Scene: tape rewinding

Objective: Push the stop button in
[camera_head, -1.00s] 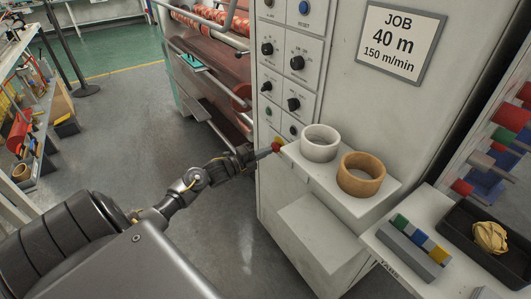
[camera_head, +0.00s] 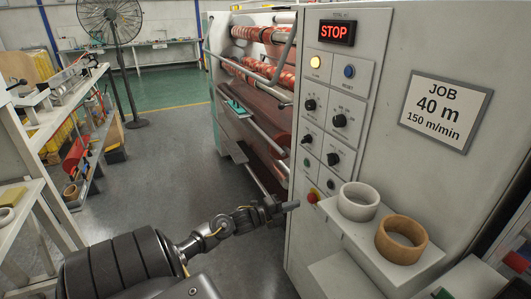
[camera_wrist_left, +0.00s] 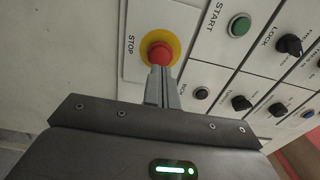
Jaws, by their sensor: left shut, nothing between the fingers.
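The stop button (camera_head: 313,196) is a red mushroom button low on the grey control panel, left of the shelf with the rolls. In the left wrist view the red button (camera_wrist_left: 160,53) sits on a yellow ring beside the word STOP. My left gripper (camera_head: 295,205) is shut and empty, its tips pointing at the button from the left. In the wrist view the shut fingers (camera_wrist_left: 162,80) overlap the button's lower edge; in the head view a small gap shows. I cannot tell how far in the button is. My right gripper is out of view.
A lit display (camera_head: 337,32) reads STOP and a yellow lamp (camera_head: 315,62) glows. A white roll (camera_head: 358,203) and a brown roll (camera_head: 401,240) stand on the shelf right of the button. A green START button (camera_wrist_left: 239,26) and black knobs are nearby.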

